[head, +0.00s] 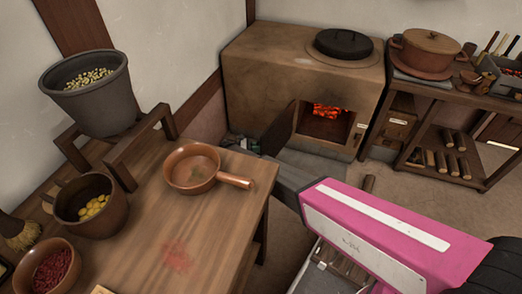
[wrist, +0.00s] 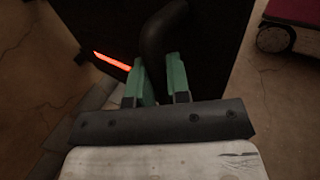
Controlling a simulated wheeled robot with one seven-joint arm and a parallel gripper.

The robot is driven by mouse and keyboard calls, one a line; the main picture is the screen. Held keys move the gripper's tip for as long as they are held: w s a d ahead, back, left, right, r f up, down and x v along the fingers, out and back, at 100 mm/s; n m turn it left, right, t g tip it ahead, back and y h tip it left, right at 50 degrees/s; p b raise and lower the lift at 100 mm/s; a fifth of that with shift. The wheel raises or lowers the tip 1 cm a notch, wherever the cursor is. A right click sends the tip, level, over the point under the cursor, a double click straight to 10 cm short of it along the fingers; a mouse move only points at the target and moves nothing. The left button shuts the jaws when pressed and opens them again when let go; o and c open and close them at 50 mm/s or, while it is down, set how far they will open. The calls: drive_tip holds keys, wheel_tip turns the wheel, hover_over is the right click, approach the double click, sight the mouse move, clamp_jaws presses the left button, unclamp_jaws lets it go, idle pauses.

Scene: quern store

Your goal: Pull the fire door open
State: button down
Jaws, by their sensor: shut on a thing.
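The clay stove (head: 260,75) stands at the back, with glowing embers (head: 326,112) showing in its firebox opening. The dark fire door (head: 281,130) stands swung out from the left side of that opening, so it is open by a wide angle. In the wrist view the door (wrist: 215,40) is a dark panel with a curved dark handle (wrist: 165,35). My gripper (wrist: 162,75) has its green fingers on either side of the handle's lower end and is shut on it. An orange glow (wrist: 112,61) shows left of the handle. The fingertips are hard to make out in the head view.
A wooden table (head: 225,225) with a copper pan (head: 192,170) stands on the left, close to my arm. A wooden shelf unit (head: 460,95) with pots and logs stands right of the stove. Bare floor (head: 395,185) lies between the stove and my arm.

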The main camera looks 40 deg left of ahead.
drive_tip(key=shift+w+a, duration=0.1)
drive_tip(key=shift+w, duration=0.1)
drive_tip(key=c, duration=1.1)
unclamp_jaws()
drive_tip(key=shift+s+d, duration=0.1)
drive_tip(key=shift+d, duration=0.1)
